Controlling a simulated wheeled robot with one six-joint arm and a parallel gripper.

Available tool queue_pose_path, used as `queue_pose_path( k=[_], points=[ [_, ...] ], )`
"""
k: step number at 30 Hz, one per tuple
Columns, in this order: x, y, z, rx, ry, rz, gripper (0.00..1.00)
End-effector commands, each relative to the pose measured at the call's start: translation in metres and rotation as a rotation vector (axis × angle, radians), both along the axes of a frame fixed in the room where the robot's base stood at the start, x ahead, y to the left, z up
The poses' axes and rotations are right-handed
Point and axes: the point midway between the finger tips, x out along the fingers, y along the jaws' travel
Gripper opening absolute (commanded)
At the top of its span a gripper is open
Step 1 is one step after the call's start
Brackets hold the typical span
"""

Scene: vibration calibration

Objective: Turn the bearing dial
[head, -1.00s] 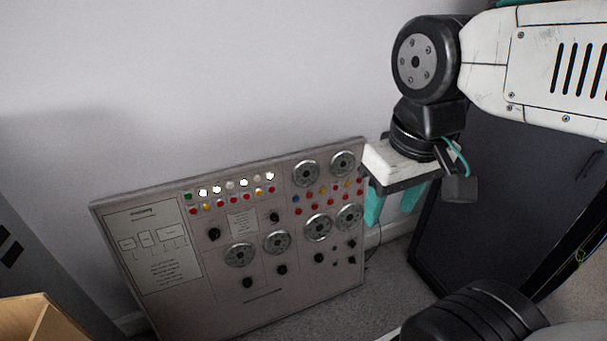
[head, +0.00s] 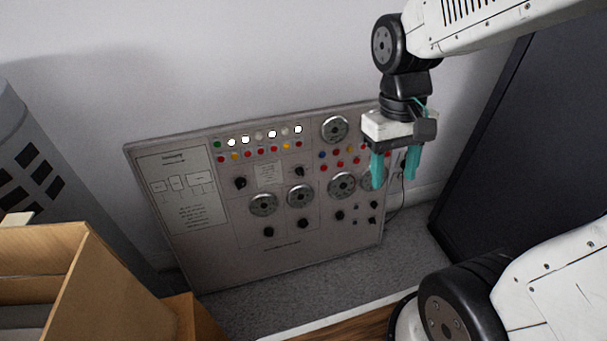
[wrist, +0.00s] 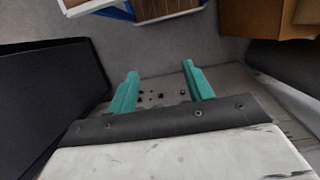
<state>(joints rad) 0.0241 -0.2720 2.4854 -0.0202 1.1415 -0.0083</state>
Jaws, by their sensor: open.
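A grey control panel (head: 225,255) leans against the wall in the head view. It carries several silver dials, such as one at the top right (head: 334,129) and one in the lower row (head: 341,185), plus small black knobs (head: 269,232). I cannot read which dial is the bearing dial. My gripper (head: 394,178) is open and empty, its two teal fingers pointing down at the panel's right edge.
A dark cabinet (head: 520,150) stands at the right. A cardboard box (head: 90,285) and a grey perforated bin (head: 50,160) are at the left. Grey carpet (head: 330,280) lies clear in front of the panel. A cable (head: 400,207) runs beside its right edge.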

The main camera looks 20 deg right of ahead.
Motion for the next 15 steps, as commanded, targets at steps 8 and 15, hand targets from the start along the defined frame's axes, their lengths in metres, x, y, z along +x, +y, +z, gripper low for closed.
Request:
queue_pose_path(
  k=[8, 15],
  points=[
    [0.082, -0.01, -0.089, -0.004, -0.002, 0.065, 0.51],
    [0.15, -0.016, -0.187, 0.002, -0.096, 0.164, 0.51]
  ],
)
